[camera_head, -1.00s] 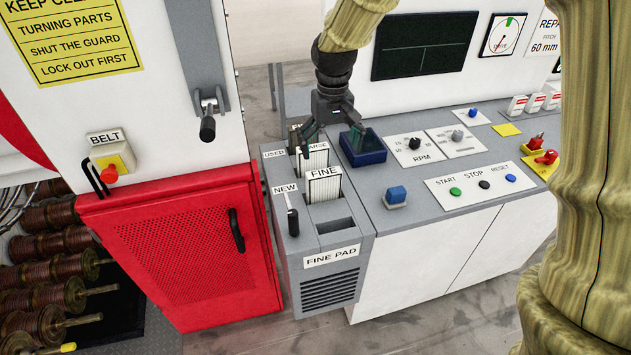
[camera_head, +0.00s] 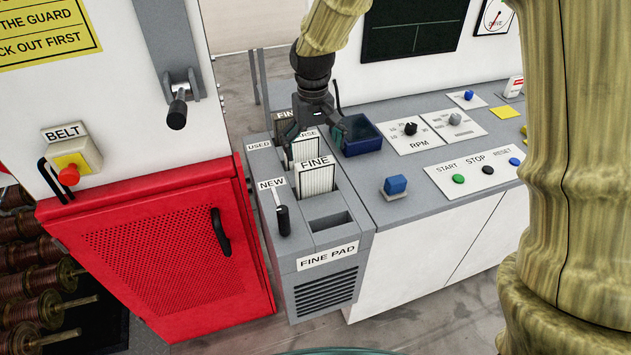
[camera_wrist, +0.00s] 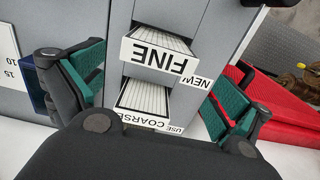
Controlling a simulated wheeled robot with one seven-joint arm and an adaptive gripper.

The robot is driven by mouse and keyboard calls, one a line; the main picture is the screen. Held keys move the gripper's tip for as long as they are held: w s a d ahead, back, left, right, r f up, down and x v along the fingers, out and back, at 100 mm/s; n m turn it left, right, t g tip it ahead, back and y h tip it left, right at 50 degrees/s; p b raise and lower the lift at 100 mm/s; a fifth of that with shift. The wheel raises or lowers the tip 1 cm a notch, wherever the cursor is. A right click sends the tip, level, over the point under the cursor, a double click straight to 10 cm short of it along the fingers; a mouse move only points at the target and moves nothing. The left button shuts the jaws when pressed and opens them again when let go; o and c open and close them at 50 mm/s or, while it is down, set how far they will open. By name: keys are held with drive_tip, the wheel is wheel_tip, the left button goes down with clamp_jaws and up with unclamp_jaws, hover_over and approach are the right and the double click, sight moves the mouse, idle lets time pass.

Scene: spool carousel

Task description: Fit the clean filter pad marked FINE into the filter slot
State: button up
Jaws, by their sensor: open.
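A white pleated pad marked FINE (camera_head: 316,180) stands upright in a grey holder beside the NEW label (camera_head: 271,184); it also shows in the wrist view (camera_wrist: 158,52). Behind it stands a pad marked COARSE (camera_wrist: 143,100), partly hidden by my gripper in the head view. A third pad marked FIN… (camera_head: 284,117) stands at the back, its label partly covered. An empty dark slot (camera_head: 330,222) lies in front of the FINE pad, above the FINE PAD label (camera_head: 327,256). My gripper (camera_head: 316,137) is open and empty above the COARSE pad, its fingers spread wide either side.
A black-handled lever (camera_head: 283,218) stands left of the empty slot. A dark blue tray (camera_head: 357,136) and a blue button block (camera_head: 396,187) are on the console to the right. A red perforated guard door (camera_head: 160,245) with a black handle stands to the left.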

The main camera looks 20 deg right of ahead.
sight(315, 173)
wheel_tip(315, 173, down, 3)
drive_tip(key=shift+w+r, duration=0.1)
drive_tip(key=shift+s+f+p, duration=0.2)
drive_tip(key=shift+f+p, duration=0.25)
drive_tip(key=shift+p, duration=0.1)
drive_tip(key=f, duration=0.1)
drive_tip(key=p, duration=0.1)
drive_tip(key=f, duration=0.1)
drive_tip(key=shift+s+d+f+p, duration=0.15)
drive_tip(key=shift+s+f+p, duration=0.1)
drive_tip(key=shift+f+p, duration=0.1)
drive_tip(key=shift+f, duration=1)
drive_tip(key=c, duration=0.8)
